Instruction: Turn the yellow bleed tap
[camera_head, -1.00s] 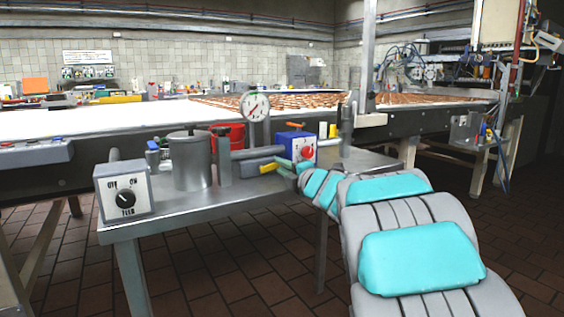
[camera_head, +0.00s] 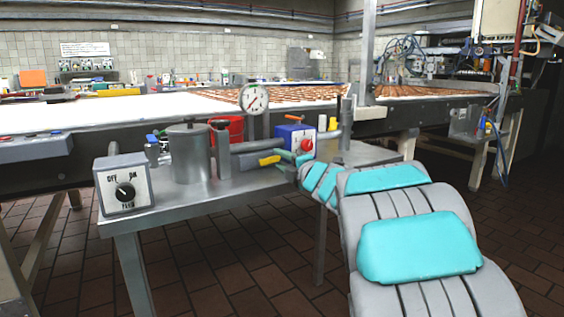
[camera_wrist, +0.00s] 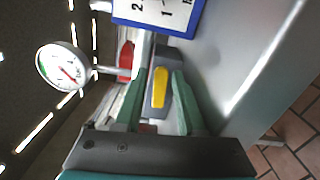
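The yellow bleed tap (camera_head: 269,160) sits at the end of a grey pipe on the metal bench, beside the pressure gauge. In the wrist view the tap's yellow handle (camera_wrist: 160,88) lies on a grey block, between the two green fingers of my gripper (camera_wrist: 159,75). The fingers are open, one on each side of the handle, with a visible gap on both sides. I cannot tell how deep the fingers reach around it. In the head view my gripper (camera_head: 291,158) is just right of the tap, partly hidden by my arm.
The gauge (camera_head: 254,98), a blue box with a red knob (camera_head: 296,140), a grey canister (camera_head: 188,153) and a red container (camera_head: 228,130) crowd around the tap. The bench front (camera_head: 220,188) is clear.

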